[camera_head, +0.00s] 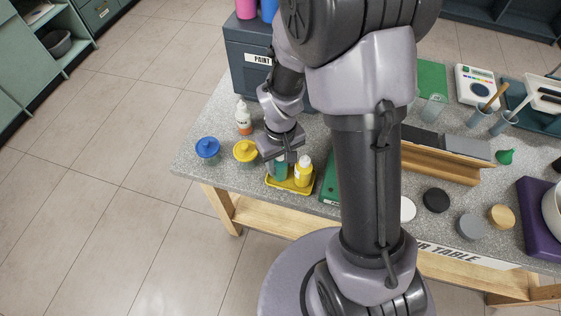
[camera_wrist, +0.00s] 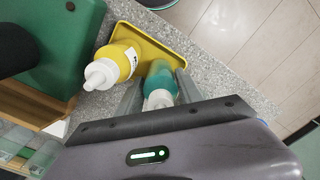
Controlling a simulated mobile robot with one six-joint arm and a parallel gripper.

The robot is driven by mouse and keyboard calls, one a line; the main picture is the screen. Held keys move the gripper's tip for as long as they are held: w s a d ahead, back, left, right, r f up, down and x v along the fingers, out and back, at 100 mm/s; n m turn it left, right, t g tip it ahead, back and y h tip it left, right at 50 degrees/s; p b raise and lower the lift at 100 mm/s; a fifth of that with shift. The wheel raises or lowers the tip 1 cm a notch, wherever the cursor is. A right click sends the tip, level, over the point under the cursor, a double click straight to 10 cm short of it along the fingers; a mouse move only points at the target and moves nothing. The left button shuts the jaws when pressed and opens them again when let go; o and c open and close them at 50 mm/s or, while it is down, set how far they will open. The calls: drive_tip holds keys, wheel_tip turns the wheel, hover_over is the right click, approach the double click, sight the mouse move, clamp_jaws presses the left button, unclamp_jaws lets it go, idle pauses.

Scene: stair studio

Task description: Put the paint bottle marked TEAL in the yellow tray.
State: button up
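The teal paint bottle (camera_wrist: 160,78) is between my gripper's (camera_wrist: 160,92) two fingers, which look close against both its sides. Its white cap points toward my palm; no lettering on it is readable. In the head view the teal bottle (camera_head: 279,170) is partly hidden under my gripper (camera_head: 281,158). It is over the left part of the yellow tray (camera_head: 291,188); I cannot tell if its base touches the tray floor. A yellow bottle with a white cap (camera_head: 303,174) stands in the tray beside it, also in the wrist view (camera_wrist: 118,62).
A green object (camera_wrist: 62,55) lies close to the tray. The table's front edge is near the tray.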

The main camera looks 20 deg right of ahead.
drive_tip(key=o, duration=0.3)
drive_tip(key=shift+o, duration=0.2)
wheel_tip(320, 180, up, 13)
drive_tip(key=p, duration=0.5)
drive_tip(key=shift+r, duration=0.1)
drive_tip(key=s+a+r+m+t+y, duration=0.1)
drive_tip(key=s+a+r+m+t, duration=0.1)
drive_tip(key=s+r, duration=0.4)
drive_tip(key=s+a+r+m+t+y, duration=0.1)
drive_tip(key=s+a+r+m+t, duration=0.1)
drive_tip(key=s+r, duration=0.4)
wheel_tip(320, 180, up, 5)
drive_tip(key=shift+s+r+m+t, duration=0.2)
drive_tip(key=shift+s+m+t, duration=0.05)
drive_tip(key=shift+m+t, duration=0.75)
wheel_tip(320, 180, down, 6)
drive_tip(key=b, duration=0.6)
drive_tip(key=shift+f, duration=0.15)
